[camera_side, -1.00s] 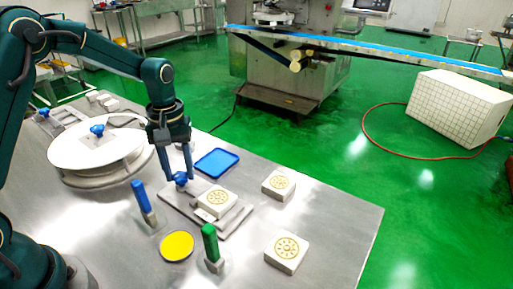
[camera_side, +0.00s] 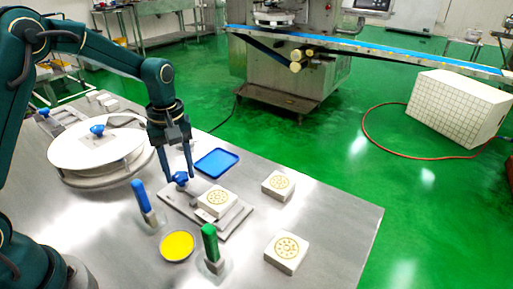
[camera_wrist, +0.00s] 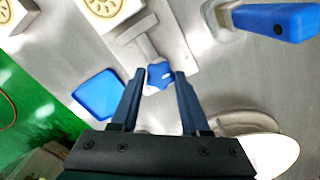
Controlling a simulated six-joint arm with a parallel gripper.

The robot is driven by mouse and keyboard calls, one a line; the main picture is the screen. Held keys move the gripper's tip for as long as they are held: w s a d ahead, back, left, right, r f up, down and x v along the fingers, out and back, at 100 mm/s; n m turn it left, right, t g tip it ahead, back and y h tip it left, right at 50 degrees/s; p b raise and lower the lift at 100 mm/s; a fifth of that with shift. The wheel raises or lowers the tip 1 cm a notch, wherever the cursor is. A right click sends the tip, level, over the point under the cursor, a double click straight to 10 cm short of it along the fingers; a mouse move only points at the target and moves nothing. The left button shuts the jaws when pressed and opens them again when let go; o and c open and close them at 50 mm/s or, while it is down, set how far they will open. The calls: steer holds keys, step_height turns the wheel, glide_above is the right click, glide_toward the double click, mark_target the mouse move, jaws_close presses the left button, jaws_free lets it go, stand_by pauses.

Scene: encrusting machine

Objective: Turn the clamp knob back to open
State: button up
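The blue clamp knob (camera_side: 180,178) sits at the left end of a grey metal clamp plate (camera_side: 236,226) on the steel table. A white block (camera_side: 217,201) with a gold pattern sits on the clamp. My gripper (camera_side: 180,180) points down at the knob, one finger on each side. In the wrist view the lobed knob (camera_wrist: 160,75) lies between my gripper's fingertips (camera_wrist: 160,73). A thin gap seems to show beside the knob, so the fingers look open around it. The clamp bar (camera_wrist: 149,48) runs from the knob toward the block (camera_wrist: 105,12).
A blue tray (camera_side: 217,163) lies behind the clamp. A blue-handled tool (camera_side: 142,198), a yellow dish (camera_side: 177,246) and a green-handled tool (camera_side: 210,245) stand in front. Loose patterned blocks (camera_side: 279,185) (camera_side: 286,252) lie right. A white turntable (camera_side: 97,150) stands left.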

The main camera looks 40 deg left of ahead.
mark_target(180, 174)
steer(key=o, duration=0.4)
steer(key=shift+c, duration=0.2)
steer(key=shift+r, duration=0.15)
steer(key=shift+r, duration=2.45)
